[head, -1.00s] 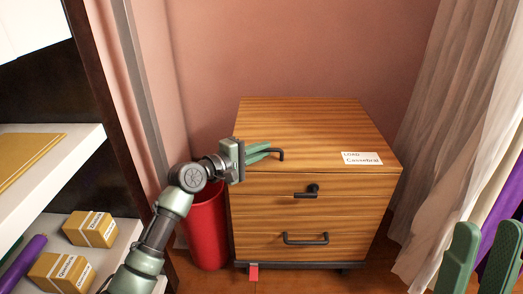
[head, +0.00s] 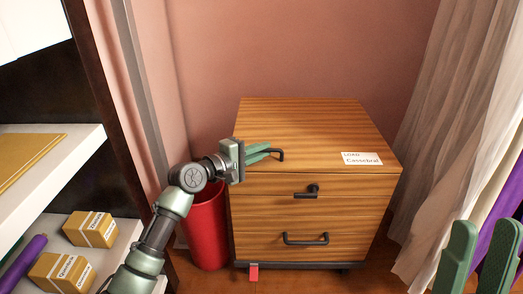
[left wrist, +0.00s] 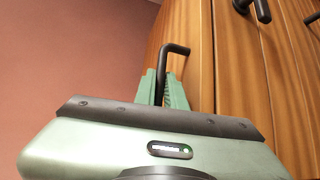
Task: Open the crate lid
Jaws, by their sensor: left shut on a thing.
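The wooden crate (head: 262,218) stands against the pink wall in the head view. Its lid (head: 310,122) lies flat and closed on top. A black bent handle (head: 281,156) sits at the lid's front left; it also shows in the left wrist view (left wrist: 176,48). My left gripper (head: 268,152) is shut on this handle, its green fingers on either side of the bar in the left wrist view (left wrist: 163,80). My right gripper (head: 480,228) is at the bottom right, its two fingers apart and empty, away from the crate.
A black latch-like handle (head: 307,193) and a drawer handle (head: 305,239) are on the crate's front. A white label (head: 362,159) lies on the lid. A red bin (head: 206,230) stands left of the crate. A shelf (head: 85,148) is at left, a curtain (head: 455,120) at right.

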